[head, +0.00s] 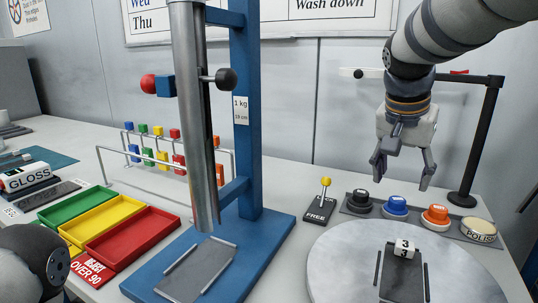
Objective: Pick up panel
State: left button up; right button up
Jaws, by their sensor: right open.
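I cannot tell for sure which thing is the panel. A flat dark grey plate (200,270) lies between two rails on the blue stand's base. A thin dark slab (47,195) lies by the GLOSS block at the left. My right gripper (403,176) hangs open and empty, fingers down, above the row of coloured buttons. My left arm shows at the bottom left corner; its gripper is out of view.
The tall blue stand (247,130) with its grey metal tube (193,120) rises mid-table. Green, yellow and red trays (133,238) lie left of it, before a rail with coloured blocks (165,150). A black post (481,140) stands right of my right gripper.

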aim_at(402, 280)
jog(key=k+j, duration=1)
jog(key=k, duration=0.15)
